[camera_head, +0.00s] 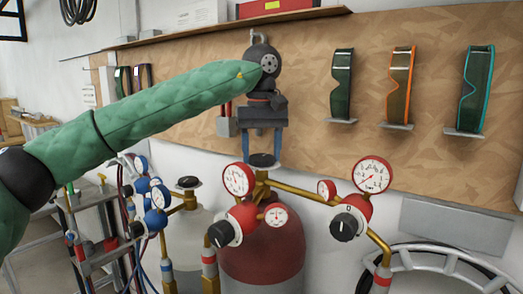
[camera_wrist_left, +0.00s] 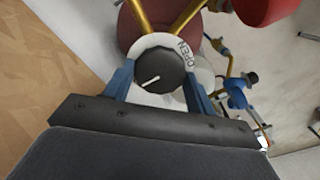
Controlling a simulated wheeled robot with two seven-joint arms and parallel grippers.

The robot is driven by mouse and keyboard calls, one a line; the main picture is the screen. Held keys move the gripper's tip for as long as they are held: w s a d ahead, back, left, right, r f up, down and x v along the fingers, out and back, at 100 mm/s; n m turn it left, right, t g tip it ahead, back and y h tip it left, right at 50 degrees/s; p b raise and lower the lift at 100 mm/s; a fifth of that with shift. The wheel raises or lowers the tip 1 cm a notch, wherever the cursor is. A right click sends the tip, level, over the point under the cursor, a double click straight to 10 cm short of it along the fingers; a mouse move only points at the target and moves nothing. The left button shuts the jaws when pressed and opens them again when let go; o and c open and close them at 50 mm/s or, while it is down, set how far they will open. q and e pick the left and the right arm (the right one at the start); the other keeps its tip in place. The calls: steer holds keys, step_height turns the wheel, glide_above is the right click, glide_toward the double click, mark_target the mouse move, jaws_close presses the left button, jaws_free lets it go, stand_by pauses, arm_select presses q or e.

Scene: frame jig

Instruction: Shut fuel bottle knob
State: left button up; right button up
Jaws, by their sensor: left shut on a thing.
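The red fuel bottle (camera_head: 263,252) stands at the lower middle of the head view, with brass pipes and gauges at its top. Its black knob (camera_head: 262,161) sits on top of the valve. My left gripper (camera_head: 263,155) comes down from above, with its blue fingers on either side of this knob and shut on it. In the left wrist view the knob (camera_wrist_left: 168,70) lies between the fingers. A white ring with the word OPEN surrounds it. The knob's white mark points to the lower left, away from that word at the upper right.
Black regulator knobs (camera_head: 344,228) and gauges (camera_head: 372,174) stand close to the bottle. A grey bottle (camera_head: 190,238) with blue gauges is at left. Safety goggles (camera_head: 400,88) hang on the board behind. A white wheel-like frame (camera_head: 440,258) is at lower right.

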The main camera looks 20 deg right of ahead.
mark_target(262, 156)
arm_select(q)
steer(key=shift+f, duration=0.1)
stand_by(0.3)
steer(key=o, duration=1)
arm_select(e)
steer(key=shift+f, duration=0.1)
arm_select(q)
step_height(262, 156, up, 7)
steer(key=shift+b, duration=0.5)
steer(key=shift+r, duration=0.4)
arm_select(e)
steer(key=shift+w+a+f, duration=0.2)
steer(key=shift+a+f, duration=0.4)
steer(key=shift+a, duration=0.2)
